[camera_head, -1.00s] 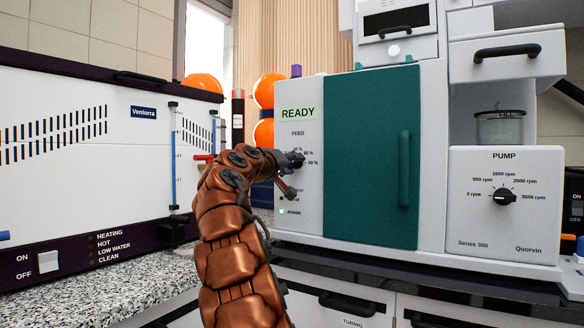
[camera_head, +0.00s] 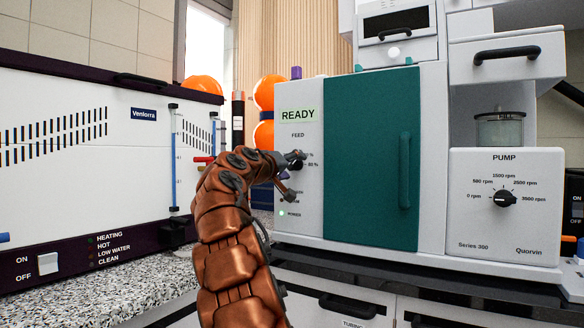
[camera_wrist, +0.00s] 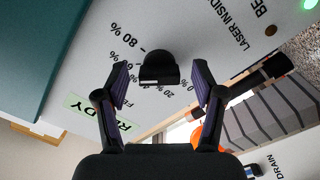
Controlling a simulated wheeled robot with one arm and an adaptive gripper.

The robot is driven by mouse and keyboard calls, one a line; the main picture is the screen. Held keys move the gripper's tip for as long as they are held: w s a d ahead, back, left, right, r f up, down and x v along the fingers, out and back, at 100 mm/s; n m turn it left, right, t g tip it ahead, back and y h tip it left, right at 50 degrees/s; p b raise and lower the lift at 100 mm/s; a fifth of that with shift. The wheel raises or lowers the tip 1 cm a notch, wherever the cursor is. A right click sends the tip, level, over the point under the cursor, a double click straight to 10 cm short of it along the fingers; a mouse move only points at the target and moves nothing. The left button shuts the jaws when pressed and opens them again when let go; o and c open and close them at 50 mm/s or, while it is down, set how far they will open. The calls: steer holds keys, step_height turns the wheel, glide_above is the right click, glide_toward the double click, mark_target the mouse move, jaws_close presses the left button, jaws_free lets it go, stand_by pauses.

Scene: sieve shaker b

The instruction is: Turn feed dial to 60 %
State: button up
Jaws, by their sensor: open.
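The feed dial (camera_wrist: 158,68) is a black knob on the pale panel, seen upside down in the wrist view. Percent marks ring it, with 80 % readable beside it; some others are partly hidden. My gripper (camera_wrist: 162,80) is open, with one finger on each side of the dial and a visible gap to each in the picture. I cannot tell whether either finger touches it. Which mark the dial points to is not clear. In the head view my gripper (camera_head: 292,163) is at the panel below the FEED label and covers much of the dial and its marks.
A green door (camera_head: 370,155) with a vertical handle is just right of the panel. The green READY display (camera_head: 298,115) is above.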

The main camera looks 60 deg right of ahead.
mark_target(293, 166)
steer(key=shift+a+r, duration=0.15)
steer(key=shift+a, duration=1.35)
steer(key=a, duration=0.8)
steer(key=shift+s+a, duration=0.3)
steer(key=shift+a, duration=0.1)
